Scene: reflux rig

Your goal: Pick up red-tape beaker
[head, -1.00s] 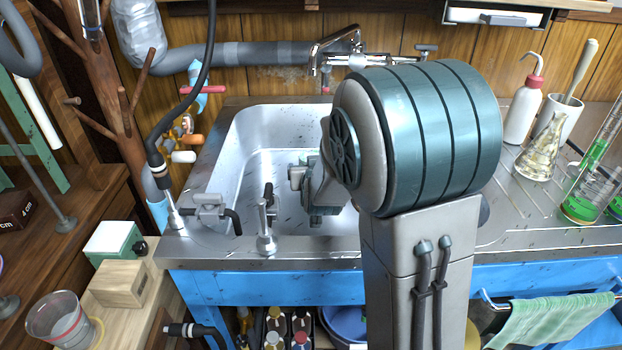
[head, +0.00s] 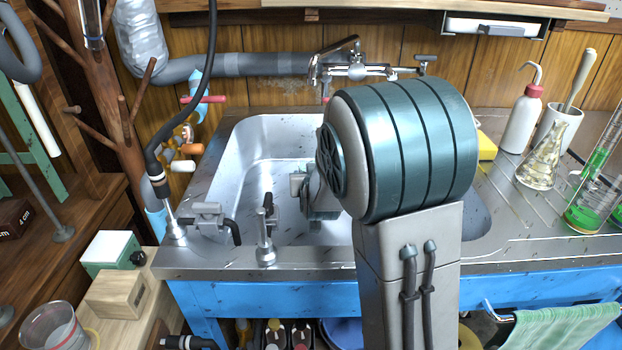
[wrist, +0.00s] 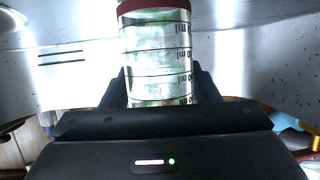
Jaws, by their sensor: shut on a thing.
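In the wrist view a clear glass beaker with a dark red band (wrist: 155,55) stands between the fingers of my gripper (wrist: 160,88). It has black graduation marks, with a pale greenish tint seen through the glass. My gripper is shut on it; the beaker's far end is cut off by the top of the picture. In the head view my own arm hides the gripper and this beaker.
A steel sink (head: 262,145) lies behind my arm, with taps (head: 264,240) on its front edge. At right stand a wash bottle (head: 522,118), a conical flask (head: 541,162) and green-liquid glassware (head: 585,210). Another beaker (head: 52,330) stands at lower left.

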